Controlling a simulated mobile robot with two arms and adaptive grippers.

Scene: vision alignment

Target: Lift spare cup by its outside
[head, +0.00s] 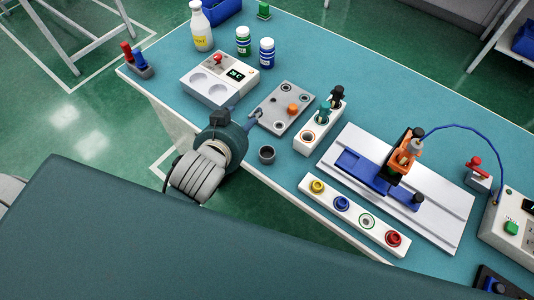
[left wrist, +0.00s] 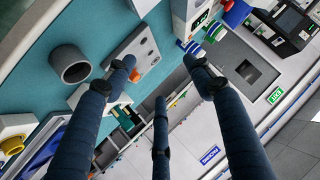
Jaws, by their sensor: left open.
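The spare cup, a small dark grey open cup (head: 267,154), stands upright on the teal table near its front edge. It also shows at the upper left of the left wrist view (left wrist: 70,64), outside the fingers. My left gripper (head: 243,113) is open and empty, just left of and beyond the cup, by the grey plate. Its spread fingers (left wrist: 158,75) also show in the left wrist view, with nothing between them. The fingers do not touch the cup. My right gripper is not in view.
A grey plate with an orange knob (head: 272,121) lies beyond the cup. A white block with round holes (head: 311,140) stands close to its right. A white strip with coloured rings (head: 328,191) lies further right. A white device (head: 207,92) stands behind my left gripper.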

